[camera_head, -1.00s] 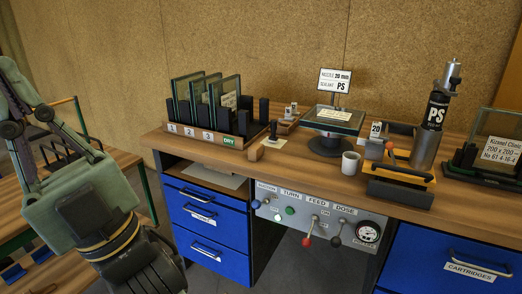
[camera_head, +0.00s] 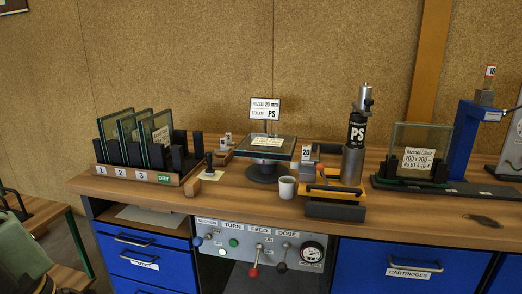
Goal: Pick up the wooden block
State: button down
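A small wooden block (camera_head: 192,187) stands at the front edge of the workbench (camera_head: 420,205), just right of the glass rack's DRY end. It is close to the rack, and I cannot tell whether they touch. A dark-handled stamp-like tool on a pale card (camera_head: 211,174) is behind it to the right. Only a green-grey piece of my arm shows at the lower left corner, well away from the block. My gripper is outside the view.
The glass rack (camera_head: 140,173) holds upright panes left of the block. Rightward are a round stand with a glass plate (camera_head: 265,147), a white mug (camera_head: 287,187), an orange-and-black holder (camera_head: 335,205) and a PS cartridge (camera_head: 355,150). Bare bench lies between block and mug.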

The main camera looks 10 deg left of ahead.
aim_at(192, 185)
jog(key=i+j+u, duration=0.35)
jog(key=i+j, duration=0.2)
jog(key=i, duration=0.3)
jog(key=i+j+u, duration=0.2)
jog(key=i, duration=0.25)
